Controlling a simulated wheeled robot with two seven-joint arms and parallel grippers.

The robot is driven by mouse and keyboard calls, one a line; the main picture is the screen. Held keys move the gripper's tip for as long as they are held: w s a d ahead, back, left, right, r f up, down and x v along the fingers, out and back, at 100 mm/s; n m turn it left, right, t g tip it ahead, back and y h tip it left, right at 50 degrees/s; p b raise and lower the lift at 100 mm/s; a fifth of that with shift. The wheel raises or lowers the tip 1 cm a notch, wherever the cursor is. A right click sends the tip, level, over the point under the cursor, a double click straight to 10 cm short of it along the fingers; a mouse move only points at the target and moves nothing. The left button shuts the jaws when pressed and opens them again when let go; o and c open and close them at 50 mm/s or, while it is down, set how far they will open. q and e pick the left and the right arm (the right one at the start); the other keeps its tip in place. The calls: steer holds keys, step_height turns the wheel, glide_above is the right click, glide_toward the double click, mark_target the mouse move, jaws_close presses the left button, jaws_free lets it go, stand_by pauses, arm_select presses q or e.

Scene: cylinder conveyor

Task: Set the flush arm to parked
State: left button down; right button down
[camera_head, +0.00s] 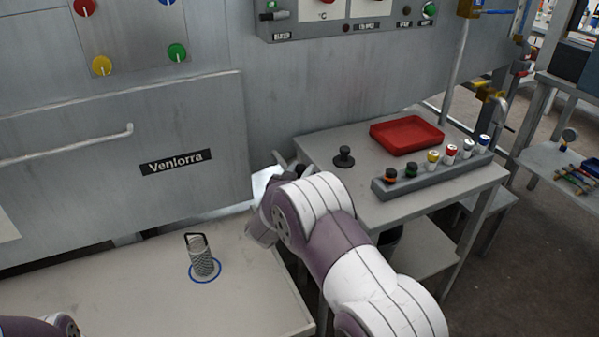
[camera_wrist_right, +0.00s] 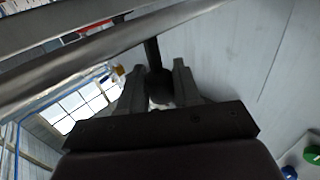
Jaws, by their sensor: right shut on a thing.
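The flush arm appears to be the dark rod with a round dark knob (camera_wrist_right: 158,88) in the right wrist view. Its rod runs up from the knob towards a grey pipe or rail. My right gripper (camera_wrist_right: 157,80) is shut on this knob, with one grey finger on each side. In the head view my right arm reaches to the gap between the bench and the side table, and its own links mostly hide the gripper and flush arm. Of my left arm only a bit shows at the lower left; its gripper is out of view.
The side table (camera_head: 335,148) carries a red tray (camera_head: 406,135), a black knob-shaped piece (camera_head: 344,157) and a grey rack (camera_head: 425,176) of several capped cylinders. A mesh cylinder (camera_head: 201,257) with a handle stands in a blue ring on the bench (camera_head: 130,295). The cabinet wall (camera_head: 80,190) rises behind.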

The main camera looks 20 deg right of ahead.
steer(key=shift+d, duration=0.1)
steer(key=c, duration=1)
jaws_free()
steer(key=shift+o, duration=0.5)
steer(key=shift+d, duration=0.1)
steer(key=p+v, duration=0.1)
steer(key=v, duration=1.1)
steer(key=shift+s+a+p, duration=0.2)
steer(key=shift+s+p, duration=0.1)
